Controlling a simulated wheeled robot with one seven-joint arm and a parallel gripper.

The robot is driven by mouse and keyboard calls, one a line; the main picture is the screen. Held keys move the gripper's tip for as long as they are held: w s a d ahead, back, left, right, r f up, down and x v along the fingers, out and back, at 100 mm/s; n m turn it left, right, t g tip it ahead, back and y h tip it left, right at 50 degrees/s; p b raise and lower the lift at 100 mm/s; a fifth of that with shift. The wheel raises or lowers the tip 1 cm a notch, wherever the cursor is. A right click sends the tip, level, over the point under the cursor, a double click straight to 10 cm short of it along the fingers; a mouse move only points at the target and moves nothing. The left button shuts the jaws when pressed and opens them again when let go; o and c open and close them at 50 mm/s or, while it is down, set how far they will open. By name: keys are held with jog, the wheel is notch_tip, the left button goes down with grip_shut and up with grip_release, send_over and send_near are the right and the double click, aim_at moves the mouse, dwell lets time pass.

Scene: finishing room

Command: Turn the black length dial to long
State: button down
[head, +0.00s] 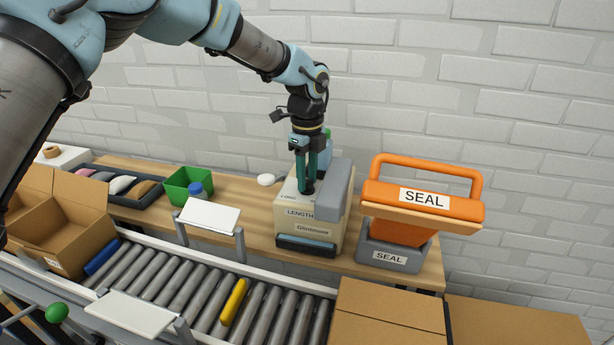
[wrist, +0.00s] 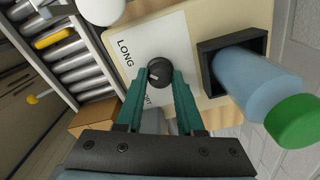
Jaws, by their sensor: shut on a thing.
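The black length dial (wrist: 160,73) sits on a pale label plate (wrist: 150,50) on top of the cream machine marked LENGTH (head: 297,224). The word LONG shows at one end of the plate, and another word is partly hidden by a finger. A light pointer line on the dial lies roughly sideways, toward the left in the wrist view. My gripper (wrist: 160,85) has its two green fingers on either side of the dial, shut on it. In the head view my gripper (head: 306,186) points down onto the machine's top, and the dial is mostly hidden by the fingers.
A blue bottle with a green cap (wrist: 256,90) stands in a black holder beside the dial. A grey block (head: 333,190) rises at the machine's right. An orange SEAL press (head: 420,200) stands farther right. A roller conveyor (head: 205,290) runs in front.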

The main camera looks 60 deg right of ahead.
dwell(0.3)
jog(key=c, duration=0.5)
grip_release()
notch_tip(320, 180, up, 11)
jog(key=b, duration=0.3)
jog(key=shift+f, duration=0.1)
